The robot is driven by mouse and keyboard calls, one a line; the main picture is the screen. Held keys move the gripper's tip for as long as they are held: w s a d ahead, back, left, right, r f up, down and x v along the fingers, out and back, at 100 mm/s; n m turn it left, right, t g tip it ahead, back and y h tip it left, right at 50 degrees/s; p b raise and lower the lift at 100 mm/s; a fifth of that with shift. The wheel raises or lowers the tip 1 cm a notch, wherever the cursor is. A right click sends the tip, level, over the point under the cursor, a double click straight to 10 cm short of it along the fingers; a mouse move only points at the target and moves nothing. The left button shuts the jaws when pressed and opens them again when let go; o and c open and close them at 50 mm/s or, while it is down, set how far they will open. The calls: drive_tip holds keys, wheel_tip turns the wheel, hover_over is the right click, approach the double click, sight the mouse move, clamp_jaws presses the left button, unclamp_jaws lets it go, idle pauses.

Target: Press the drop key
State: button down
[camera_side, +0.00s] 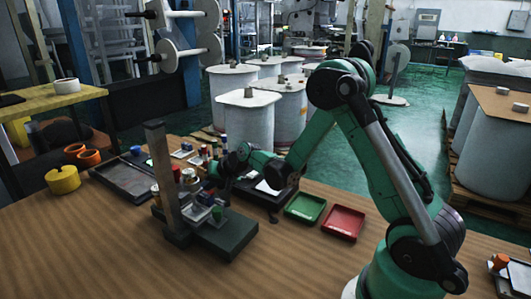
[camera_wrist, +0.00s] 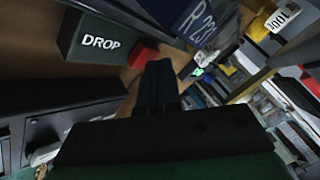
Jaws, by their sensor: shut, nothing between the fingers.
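A dark box marked DROP (camera_wrist: 100,42) sits at the upper left of the wrist view. A red key (camera_wrist: 141,55) sticks out of its right end. My gripper (camera_wrist: 160,68) is shut and empty, its fingertips close by the red key and overlapping its lower right edge in the picture. I cannot tell whether they touch it. In the side view my gripper (camera_side: 216,170) reaches left, low among the small items in the middle of the table. The DROP box cannot be made out there.
A dark upright post (camera_side: 163,180) on a base stands just left of my gripper. A green tray (camera_side: 305,208) and a red tray (camera_side: 343,222) lie to the right. A blue block marked R 23 (camera_wrist: 190,20) is near the fingertips. The table's front is clear.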

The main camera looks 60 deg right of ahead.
drive_tip(key=shift+r, duration=0.65)
drive_tip(key=shift+r, duration=0.1)
drive_tip(key=shift+r, duration=2.4)
drive_tip(key=shift+s+a+r, duration=0.1)
drive_tip(key=s+a+r+n, duration=0.1)
drive_tip(key=s+a+n, duration=0.1)
drive_tip(key=s, duration=0.4)
drive_tip(key=s+a+r+n+g, duration=0.1)
drive_tip(key=s+a+n, duration=0.2)
drive_tip(key=s, duration=0.3)
drive_tip(key=s+a+r+n+g+h, duration=0.1)
drive_tip(key=s+a+r+n, duration=0.1)
drive_tip(key=s+a, duration=0.2)
drive_tip(key=shift+s+n, duration=0.4)
drive_tip(key=shift+s, duration=0.65)
